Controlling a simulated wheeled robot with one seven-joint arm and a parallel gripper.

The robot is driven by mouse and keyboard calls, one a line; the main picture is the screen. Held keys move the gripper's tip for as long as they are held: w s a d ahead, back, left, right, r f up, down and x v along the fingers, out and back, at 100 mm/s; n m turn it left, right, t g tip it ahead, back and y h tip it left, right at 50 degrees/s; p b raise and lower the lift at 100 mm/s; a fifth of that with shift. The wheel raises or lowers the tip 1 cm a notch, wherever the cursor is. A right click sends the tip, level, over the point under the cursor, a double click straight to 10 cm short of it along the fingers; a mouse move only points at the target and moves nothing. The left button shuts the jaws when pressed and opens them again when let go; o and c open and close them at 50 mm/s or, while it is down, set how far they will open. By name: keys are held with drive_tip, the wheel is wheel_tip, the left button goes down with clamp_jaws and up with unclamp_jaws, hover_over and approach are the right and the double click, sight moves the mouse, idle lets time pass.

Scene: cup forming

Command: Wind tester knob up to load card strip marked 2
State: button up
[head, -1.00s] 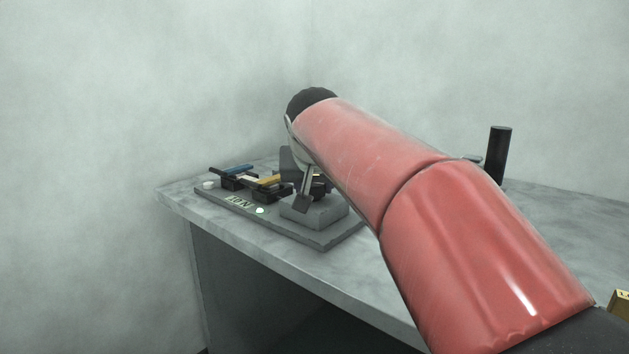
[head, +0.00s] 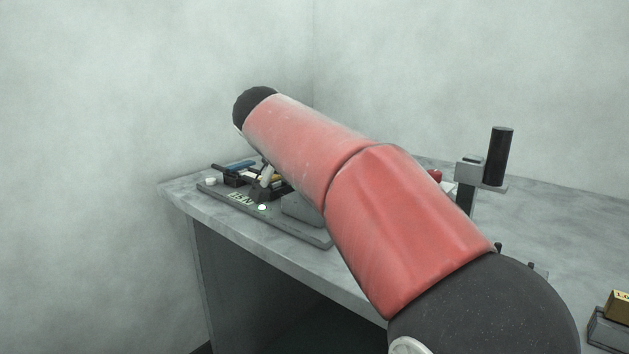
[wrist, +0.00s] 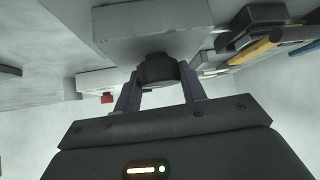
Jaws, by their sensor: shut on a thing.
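The tester is a grey base plate (head: 290,228) near the table's left edge, with a grey block (head: 304,208) on it. My gripper (wrist: 160,88) has its two fingers on either side of a dark round knob (wrist: 158,70) on the front of the grey block, and is shut on it. In the head view my red arm hides most of the gripper and the knob. A small label (head: 241,198) on the plate appears to read 15 N. A blue strip (head: 240,165) and a yellow strip (wrist: 255,48) lie on dark holders; no number 2 is legible.
A dark cylinder (head: 498,157) on a grey stand rises at the back right, with a small red part (head: 435,175) beside my arm. A yellow block (head: 618,304) sits on a grey box at the lower right. The table top (head: 560,230) between them is largely bare.

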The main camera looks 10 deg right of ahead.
idle(0.3)
drive_tip(key=o, duration=1)
drive_tip(key=shift+p+v, duration=0.4)
drive_tip(key=shift+v, duration=3.5)
